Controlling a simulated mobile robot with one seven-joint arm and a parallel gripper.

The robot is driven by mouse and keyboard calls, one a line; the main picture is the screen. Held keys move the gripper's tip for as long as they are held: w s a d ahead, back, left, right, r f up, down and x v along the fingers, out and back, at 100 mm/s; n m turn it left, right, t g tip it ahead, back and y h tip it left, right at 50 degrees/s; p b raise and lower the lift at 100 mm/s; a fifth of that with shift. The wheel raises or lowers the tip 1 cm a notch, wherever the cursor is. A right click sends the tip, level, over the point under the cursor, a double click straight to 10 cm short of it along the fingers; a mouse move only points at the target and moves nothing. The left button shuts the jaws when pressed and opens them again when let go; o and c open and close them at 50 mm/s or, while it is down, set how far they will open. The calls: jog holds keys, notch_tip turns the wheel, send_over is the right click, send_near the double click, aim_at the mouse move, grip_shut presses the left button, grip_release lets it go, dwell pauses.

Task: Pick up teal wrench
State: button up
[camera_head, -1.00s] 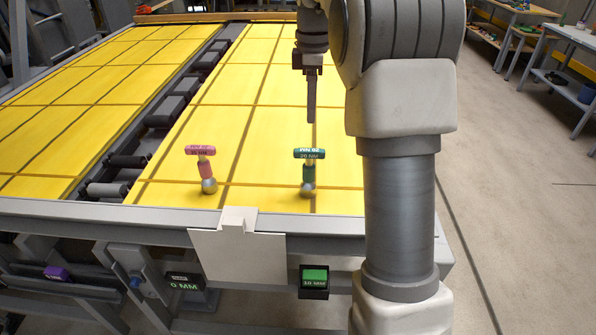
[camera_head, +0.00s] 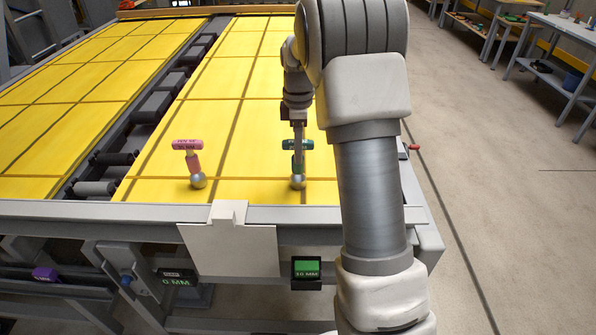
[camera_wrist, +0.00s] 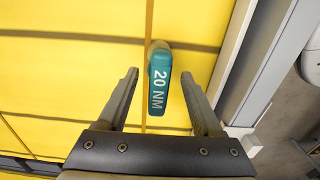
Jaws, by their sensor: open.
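The teal wrench (camera_head: 297,160) stands upright on the yellow table (camera_head: 250,95), its T-shaped handle on top and a round silver foot below. In the wrist view its teal handle (camera_wrist: 160,85) reads "20 NM" and lies between and ahead of the two fingertips. My gripper (camera_head: 299,140) is at the handle in the head view and partly hides it. In the wrist view my gripper (camera_wrist: 158,75) is open, with a finger on each side of the handle and a visible gap to both.
A pink T-handled wrench (camera_head: 190,160) stands to the left on the same table. A roller strip (camera_head: 150,100) runs along the left, and a grey rail (camera_head: 130,212) edges the front. A green-labelled box (camera_head: 307,268) hangs below the rail.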

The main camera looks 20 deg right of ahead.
aim_at(297, 179)
notch_tip(297, 179, down, 3)
jog(key=shift+w+f, duration=0.1)
jog(key=shift+f, duration=0.05)
grip_shut()
dwell(0.4)
